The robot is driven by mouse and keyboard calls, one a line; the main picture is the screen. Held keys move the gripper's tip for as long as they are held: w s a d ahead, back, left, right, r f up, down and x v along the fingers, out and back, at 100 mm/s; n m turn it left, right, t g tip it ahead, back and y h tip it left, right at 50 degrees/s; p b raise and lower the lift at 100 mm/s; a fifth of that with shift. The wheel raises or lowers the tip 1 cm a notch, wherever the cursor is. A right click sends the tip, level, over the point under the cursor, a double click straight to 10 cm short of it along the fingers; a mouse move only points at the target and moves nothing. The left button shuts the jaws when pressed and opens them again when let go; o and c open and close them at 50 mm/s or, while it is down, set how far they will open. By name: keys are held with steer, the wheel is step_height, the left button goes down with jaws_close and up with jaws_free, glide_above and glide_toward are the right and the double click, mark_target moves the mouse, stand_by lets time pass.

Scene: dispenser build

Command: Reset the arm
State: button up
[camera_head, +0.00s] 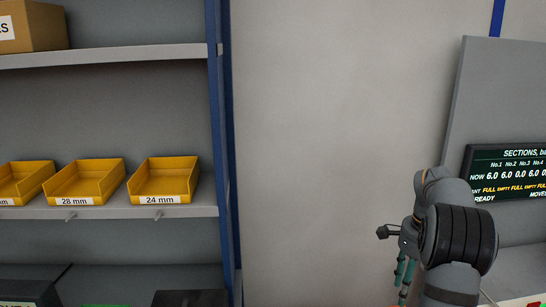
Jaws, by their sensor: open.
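My arm is at the lower right of the head view, in front of the pale wall and the edge of a grey panel. My gripper (404,272) shows in part beside the dark-banded arm link, with its teal fingers pointing down. It is open, and no object shows between the fingers. The arm link partly hides it. It is well to the right of the shelf and touches nothing that I can see.
A grey shelf (110,212) with a blue post (220,120) holds yellow bins, including 28 mm (75,187) and 24 mm (162,184). A cardboard box (35,28) sits above. A dark display (508,175) hangs at right. Bare wall separates shelf and arm.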

step_height(320, 180, down, 10)
steer(key=shift+r, duration=0.2)
steer(key=shift+r+n+p, duration=0.3)
steer(key=shift+n+p, duration=0.6)
steer(key=shift+p, duration=0.05)
steer(key=n+p, duration=0.4)
steer(key=n, duration=0.2)
steer(key=shift+r, duration=0.1)
steer(key=n+p, duration=0.4)
steer(key=shift+a+n, duration=0.1)
steer(key=shift+n, duration=0.2)
steer(key=n+p, duration=0.3)
steer(key=n, duration=0.1)
steer(key=shift+w+n, duration=0.15)
steer(key=shift+n, duration=0.25)
steer(key=shift+r+b, duration=0.35)
steer(key=shift+r, duration=0.9)
